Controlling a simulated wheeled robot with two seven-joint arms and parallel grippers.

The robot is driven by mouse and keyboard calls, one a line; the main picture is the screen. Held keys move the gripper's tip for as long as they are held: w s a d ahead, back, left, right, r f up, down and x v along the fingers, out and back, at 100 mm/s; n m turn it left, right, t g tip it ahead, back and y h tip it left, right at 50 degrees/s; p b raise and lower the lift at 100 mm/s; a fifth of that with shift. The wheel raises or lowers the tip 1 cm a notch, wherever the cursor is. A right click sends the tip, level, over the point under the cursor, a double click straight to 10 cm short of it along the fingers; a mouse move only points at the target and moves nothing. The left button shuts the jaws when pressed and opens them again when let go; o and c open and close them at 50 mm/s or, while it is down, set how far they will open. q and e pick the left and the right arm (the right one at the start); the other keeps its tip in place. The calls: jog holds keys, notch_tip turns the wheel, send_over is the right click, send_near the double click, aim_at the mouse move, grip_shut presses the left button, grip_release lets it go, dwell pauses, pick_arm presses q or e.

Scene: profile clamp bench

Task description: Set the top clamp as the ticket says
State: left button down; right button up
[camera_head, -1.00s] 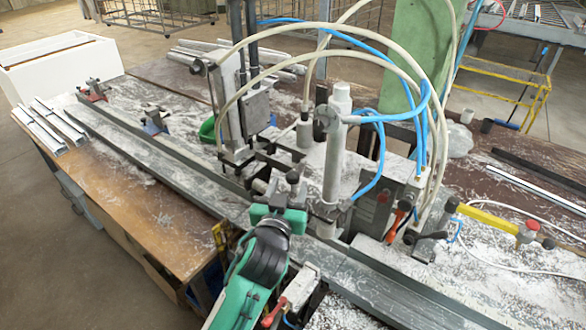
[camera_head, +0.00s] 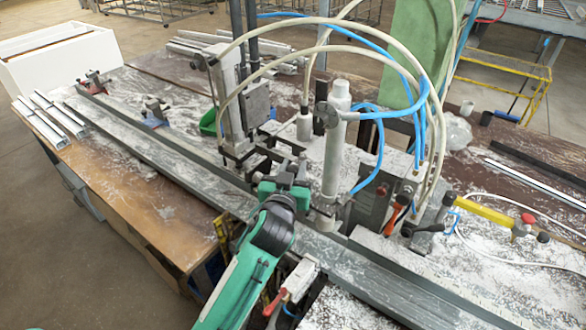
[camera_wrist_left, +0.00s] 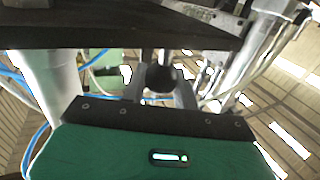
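My left gripper (camera_head: 286,178) is at the clamping station in the middle of the bench, in front of the grey vertical post (camera_head: 335,150). In the head view its fingers are small and overlap dark clamp parts (camera_head: 272,155). In the left wrist view a dark round knob (camera_wrist_left: 162,78) sits just beyond the gripper's black front edge, in line with its middle. I cannot tell whether the fingers touch it or are closed. Which part is the top clamp is not clear, and no readable ticket shows. My right gripper is not in view.
A long grey profile rail (camera_head: 150,150) crosses the bench. Red-handled toggle clamps (camera_head: 276,302) and a yellow bar (camera_head: 487,212) stand close to the station. Pale and blue hoses (camera_head: 408,85) arch above it. A white box (camera_head: 60,65) is at the far left.

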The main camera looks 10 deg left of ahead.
pick_arm(q)
jog(key=shift+r+p, duration=1.25)
jog(key=shift+r, duration=0.7)
jog(key=c, duration=1.2)
grip_release()
jog(key=shift+o, duration=0.5)
jog(key=shift+f, duration=0.1)
jog(key=shift+f, duration=0.1)
